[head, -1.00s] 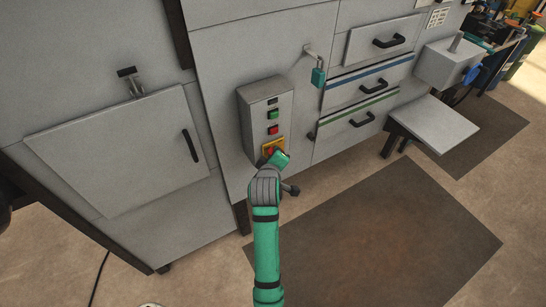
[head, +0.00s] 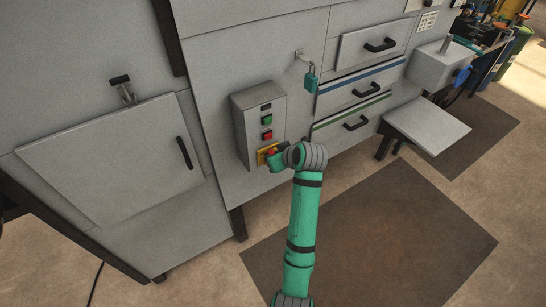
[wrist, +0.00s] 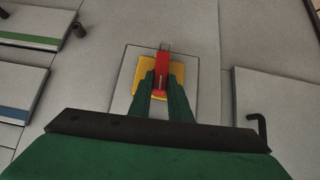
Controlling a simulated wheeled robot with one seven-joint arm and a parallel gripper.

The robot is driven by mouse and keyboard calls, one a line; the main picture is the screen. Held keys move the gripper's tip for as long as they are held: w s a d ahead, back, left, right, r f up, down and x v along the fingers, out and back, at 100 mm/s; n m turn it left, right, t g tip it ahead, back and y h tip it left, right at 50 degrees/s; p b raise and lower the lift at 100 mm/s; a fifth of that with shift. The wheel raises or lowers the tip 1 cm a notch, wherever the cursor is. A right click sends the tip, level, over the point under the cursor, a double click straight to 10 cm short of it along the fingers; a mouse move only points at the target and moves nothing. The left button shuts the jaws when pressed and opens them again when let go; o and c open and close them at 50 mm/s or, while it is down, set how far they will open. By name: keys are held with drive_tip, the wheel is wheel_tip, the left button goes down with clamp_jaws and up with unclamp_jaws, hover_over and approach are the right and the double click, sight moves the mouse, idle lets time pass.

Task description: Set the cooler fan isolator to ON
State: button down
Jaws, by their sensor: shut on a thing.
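The cooler fan isolator shows in the wrist view as a red handle (wrist: 162,70) on a yellow plate (wrist: 178,72). In the head view its yellow plate (head: 262,157) sits low on a grey control box (head: 240,118), partly hidden by my wrist. My gripper (wrist: 162,82) is shut on the red handle, with one green finger on each side of it. In the head view my wrist is at the lower right of the box, and the fingers are hard to make out. Any ON or OFF marking is too small to read.
A green button (head: 266,120) and a red button (head: 267,135) sit above the isolator on the box. Drawers with black handles (head: 355,124) are to the right. Floor in front is open.

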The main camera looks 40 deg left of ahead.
drive_tip(key=shift+w+f, duration=0.1)
drive_tip(key=shift+f, duration=0.05)
idle(0.4)
drive_tip(key=c, duration=1.6)
unclamp_jaws()
drive_tip(key=shift+c, duration=0.2)
drive_tip(key=shift+d, duration=0.1)
drive_tip(key=v, duration=1)
drive_tip(key=shift+d+r, duration=0.3)
drive_tip(key=shift+r, duration=0.05)
drive_tip(key=shift+w, duration=0.1)
